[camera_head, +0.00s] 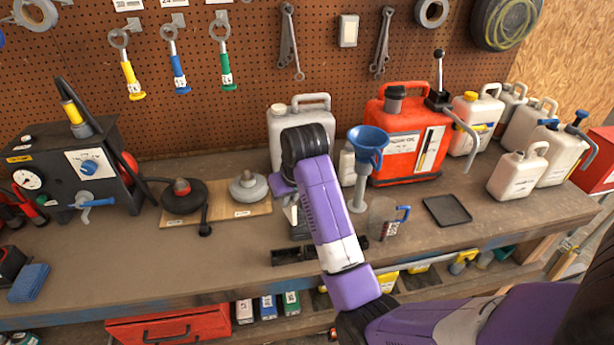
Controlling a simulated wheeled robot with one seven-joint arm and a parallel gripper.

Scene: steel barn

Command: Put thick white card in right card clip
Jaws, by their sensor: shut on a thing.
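My gripper (299,229) is low over the bench, mostly hidden behind my purple forearm. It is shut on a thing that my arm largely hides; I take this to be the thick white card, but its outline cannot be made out. A low black holder (287,257) lies near the bench's front edge, just below my gripper in the picture. Its middle is behind my arm. It may hold the card clips, but I cannot tell the right clip apart. Whether the held thing touches the holder cannot be seen.
A blue funnel (369,142) on a stand, a clear jug (383,218) and a black tray (447,210) are right of my arm. A red canister (408,145) and a white canister (297,125) stand behind. A grey-knobbed disc (249,187) sits on a board to the left.

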